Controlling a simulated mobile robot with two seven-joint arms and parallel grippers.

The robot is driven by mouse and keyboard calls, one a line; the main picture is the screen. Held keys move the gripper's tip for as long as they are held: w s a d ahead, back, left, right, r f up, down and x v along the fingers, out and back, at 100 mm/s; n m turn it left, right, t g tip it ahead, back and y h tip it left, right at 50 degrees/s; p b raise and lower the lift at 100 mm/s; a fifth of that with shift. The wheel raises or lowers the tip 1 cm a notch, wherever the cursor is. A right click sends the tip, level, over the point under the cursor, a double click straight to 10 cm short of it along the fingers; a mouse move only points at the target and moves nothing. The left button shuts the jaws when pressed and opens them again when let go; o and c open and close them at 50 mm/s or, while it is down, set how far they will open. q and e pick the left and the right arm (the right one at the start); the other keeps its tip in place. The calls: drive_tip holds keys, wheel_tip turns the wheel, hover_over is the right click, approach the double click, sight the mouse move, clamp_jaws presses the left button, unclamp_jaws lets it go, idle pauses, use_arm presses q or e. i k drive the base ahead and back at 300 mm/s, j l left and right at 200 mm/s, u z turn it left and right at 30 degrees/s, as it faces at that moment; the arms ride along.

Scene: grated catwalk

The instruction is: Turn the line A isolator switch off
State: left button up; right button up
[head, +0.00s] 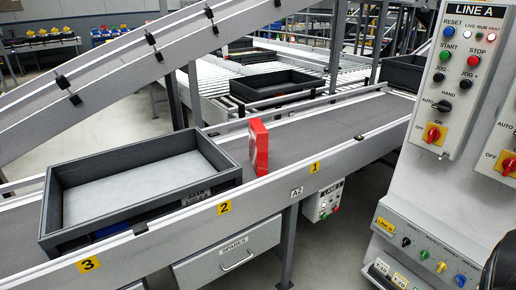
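The LINE A control panel (459,80) is on the grey cabinet at the right in the head view. Its isolator switch (433,134) is a red rotary handle on a yellow plate near the panel's bottom, with ON marked above it and OFF to its left. The handle looks close to upright, but it is too small to be sure of its position. Above it are a HAND/AUTO selector (443,106), jog buttons, a green START button (446,55) and a red STOP button (473,61).
A second panel with a similar red-on-yellow isolator (507,164) is cut off at the right edge. A lower box (425,243) has several coloured knobs. A conveyor (335,135) carries a grey tray (140,219) and a red box (259,146) in front of the cabinet's left side.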

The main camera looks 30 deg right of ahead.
sight(434, 134)
drive_tip(key=z, duration=2.3)
